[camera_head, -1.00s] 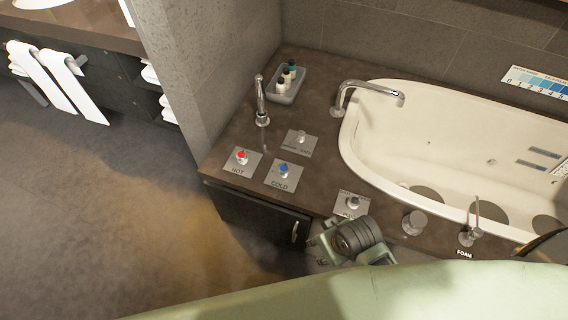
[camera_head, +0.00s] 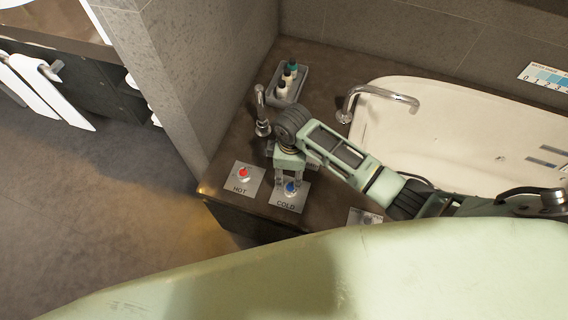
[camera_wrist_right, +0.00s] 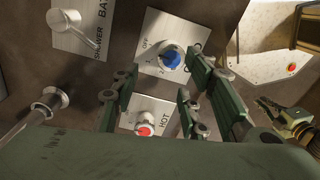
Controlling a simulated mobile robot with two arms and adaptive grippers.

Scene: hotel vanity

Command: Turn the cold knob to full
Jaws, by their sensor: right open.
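The cold knob (camera_head: 290,188) has a blue cap and sits on a square metal plate marked COLD. In the right wrist view the cold knob (camera_wrist_right: 171,57) shows beside a dial marked OFF. My right gripper (camera_head: 289,182) is open, with its fingers pointing down at the cold knob; I cannot tell whether they touch it. In the right wrist view the open fingers of my right gripper (camera_wrist_right: 160,85) show near the knob.
The red hot knob (camera_head: 243,174) is just left on its own plate. A shower/bath lever (camera_wrist_right: 80,28) is close by in the wrist view.

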